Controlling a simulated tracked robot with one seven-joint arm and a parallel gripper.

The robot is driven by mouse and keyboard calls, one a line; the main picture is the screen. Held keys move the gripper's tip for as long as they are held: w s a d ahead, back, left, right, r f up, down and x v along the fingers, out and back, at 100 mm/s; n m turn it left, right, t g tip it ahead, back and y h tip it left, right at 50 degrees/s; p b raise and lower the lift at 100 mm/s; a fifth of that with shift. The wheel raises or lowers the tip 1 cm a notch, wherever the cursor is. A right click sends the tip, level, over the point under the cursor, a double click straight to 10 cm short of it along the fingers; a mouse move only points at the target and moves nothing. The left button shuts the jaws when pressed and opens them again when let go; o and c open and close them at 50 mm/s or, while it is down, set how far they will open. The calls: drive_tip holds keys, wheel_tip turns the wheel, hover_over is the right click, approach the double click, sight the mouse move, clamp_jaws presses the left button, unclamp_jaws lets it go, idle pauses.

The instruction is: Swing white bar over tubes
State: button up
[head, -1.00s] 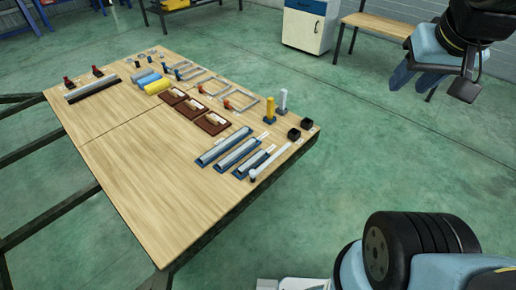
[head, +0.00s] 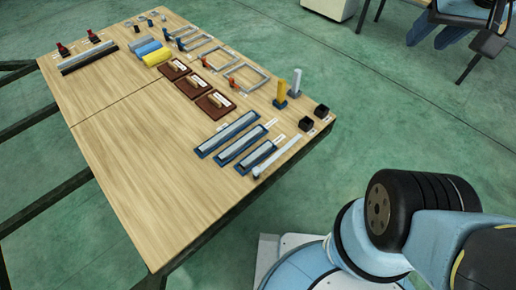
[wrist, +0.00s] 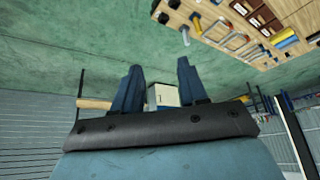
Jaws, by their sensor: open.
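The white bar (head: 278,159) lies near the table's near right edge in the head view, with a round knob at its near end. It lies beside three grey tubes (head: 240,143) in blue trays and not across them. My gripper (head: 437,35) is at the top right of the head view, beyond the table's right side and well apart from the bar. In the wrist view its two blue fingers (wrist: 158,80) are spread with nothing between them. I cannot make out the bar in the wrist view.
The wooden table (head: 135,175) has a clear front left area. Two black blocks (head: 313,118), a yellow post (head: 281,92) and a light grey post (head: 296,82) stand beyond the tubes. Brown boards (head: 195,86) and grey frames (head: 246,78) lie farther back. Open floor lies right of the table.

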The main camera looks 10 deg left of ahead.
drive_tip(key=shift+o, duration=1.4)
drive_tip(key=shift+w+a, duration=0.15)
drive_tip(key=shift+w, duration=0.1)
drive_tip(key=shift+n+g+y, duration=0.3)
drive_tip(key=shift+g+y, duration=0.1)
drive_tip(key=shift+g, duration=0.4)
drive_tip(key=w+a+f, duration=0.1)
drive_tip(key=w, duration=0.1)
drive_tip(key=w+a, duration=0.1)
drive_tip(key=w, duration=0.2)
drive_tip(key=w+a+f, duration=0.1)
drive_tip(key=w, duration=0.1)
drive_tip(key=shift+w+a+f, duration=0.3)
drive_tip(key=shift+a+f, duration=0.05)
drive_tip(key=w+a+f+g, duration=0.4)
drive_tip(key=w+a+f, duration=0.95)
drive_tip(key=f, duration=0.35)
drive_tip(key=g+h, duration=0.1)
drive_tip(key=g, duration=0.3)
approach(256, 169)
drive_tip(key=shift+n+g, duration=0.3)
drive_tip(key=x, duration=0.8)
drive_tip(key=shift+f, duration=0.4)
clamp_jaws()
